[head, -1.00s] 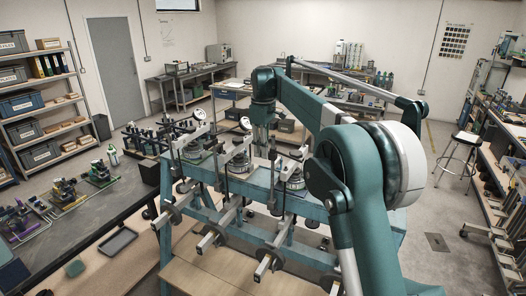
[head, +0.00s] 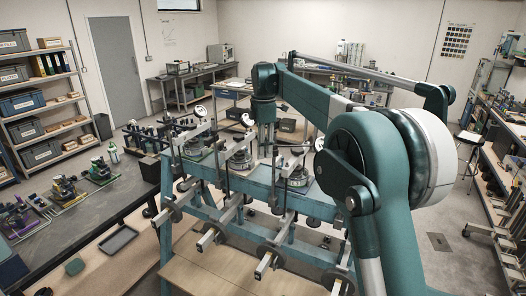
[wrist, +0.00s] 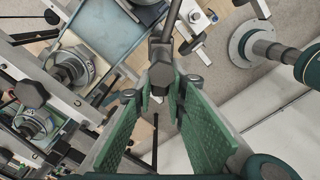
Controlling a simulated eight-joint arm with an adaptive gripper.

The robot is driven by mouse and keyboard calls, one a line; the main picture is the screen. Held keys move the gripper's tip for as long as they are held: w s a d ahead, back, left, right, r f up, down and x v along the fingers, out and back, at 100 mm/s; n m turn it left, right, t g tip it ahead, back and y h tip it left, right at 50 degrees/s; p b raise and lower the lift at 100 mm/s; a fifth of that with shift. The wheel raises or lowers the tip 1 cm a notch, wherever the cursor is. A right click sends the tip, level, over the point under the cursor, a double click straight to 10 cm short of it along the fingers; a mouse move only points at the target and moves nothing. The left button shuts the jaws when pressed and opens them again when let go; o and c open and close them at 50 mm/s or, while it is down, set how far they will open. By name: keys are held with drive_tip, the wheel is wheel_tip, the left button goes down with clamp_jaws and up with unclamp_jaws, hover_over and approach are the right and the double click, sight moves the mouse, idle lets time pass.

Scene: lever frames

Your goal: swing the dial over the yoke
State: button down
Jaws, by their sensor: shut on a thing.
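A row of lever frames stands on a teal bench (head: 290,212). White-faced round dials show in the head view: one at the left (head: 200,110), one in the middle (head: 247,119), one at the right beside my arm (head: 319,143). My gripper (head: 268,146) points down between the middle and right frames. In the wrist view my gripper (wrist: 162,100) has green ribbed pads closed on a dark grey rod (wrist: 163,58), its lower end between the fingertips. I cannot tell which part is the yoke. My arm and fingers hide part of the frames.
Neighbouring frames with cylindrical bases (head: 240,158) stand close by on the left. Bars with dark weights (head: 211,236) stick out at the bench's front.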

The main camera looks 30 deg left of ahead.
drive_tip(key=shift+s+d+n+b, duration=0.25)
drive_tip(key=shift+d+n, duration=0.3)
drive_tip(key=shift+n, duration=0.95)
drive_tip(key=shift+s+d+n+b, duration=0.2)
drive_tip(key=shift+d+n, duration=0.3)
drive_tip(key=shift+n, duration=1)
drive_tip(key=shift+s+d+n+b, duration=0.25)
drive_tip(key=shift+d+n, duration=0.3)
drive_tip(key=shift+n, duration=0.95)
drive_tip(key=c, duration=2.3)
unclamp_jaws()
drive_tip(key=shift+w, duration=0.1)
drive_tip(key=shift+r, duration=0.15)
drive_tip(key=shift+r, duration=5.9)
